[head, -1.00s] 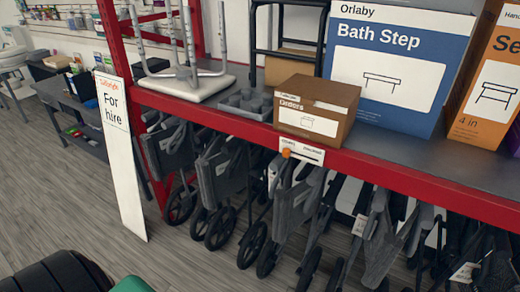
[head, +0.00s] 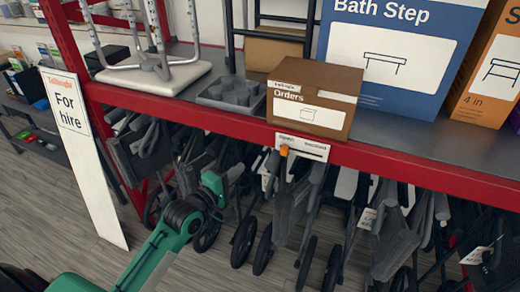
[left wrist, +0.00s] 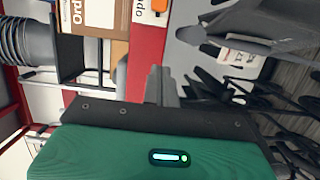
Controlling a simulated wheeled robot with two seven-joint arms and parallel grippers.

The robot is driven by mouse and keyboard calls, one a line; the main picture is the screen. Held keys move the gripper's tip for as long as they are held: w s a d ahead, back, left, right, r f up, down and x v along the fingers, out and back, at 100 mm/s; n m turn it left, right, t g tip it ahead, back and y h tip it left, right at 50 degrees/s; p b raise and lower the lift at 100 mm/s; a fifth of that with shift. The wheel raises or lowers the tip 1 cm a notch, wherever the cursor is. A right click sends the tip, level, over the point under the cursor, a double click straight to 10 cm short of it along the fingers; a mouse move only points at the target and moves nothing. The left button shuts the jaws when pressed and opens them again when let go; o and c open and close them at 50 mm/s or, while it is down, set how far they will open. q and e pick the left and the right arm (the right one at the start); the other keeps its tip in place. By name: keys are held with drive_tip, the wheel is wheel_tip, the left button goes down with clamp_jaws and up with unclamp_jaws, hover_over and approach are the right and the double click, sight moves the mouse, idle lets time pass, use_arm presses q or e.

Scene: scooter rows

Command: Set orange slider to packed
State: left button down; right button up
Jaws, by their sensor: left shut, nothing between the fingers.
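The orange slider (head: 284,150) is a small knob at the left end of a dark slot on a white label plate (head: 316,149). The plate is on the front of the red shelf beam, below the Orders box. Small print stands above the slot, too small to read surely. In the left wrist view the slider (left wrist: 158,5) shows turned sideways at the top edge. My left gripper (head: 238,170) is below and left of the slider, apart from it. Its fingers (left wrist: 161,84) are together and empty in the left wrist view. My right gripper is not in view.
The brown Orders box (head: 312,98) stands on the shelf right above the plate, beside a grey moulded tray (head: 232,93). Folded wheeled frames (head: 292,215) hang close below the red beam (head: 400,166). A "For hire" board (head: 83,150) leans at the left.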

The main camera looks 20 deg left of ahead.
use_arm(q)
drive_tip(key=shift+r, duration=0.45)
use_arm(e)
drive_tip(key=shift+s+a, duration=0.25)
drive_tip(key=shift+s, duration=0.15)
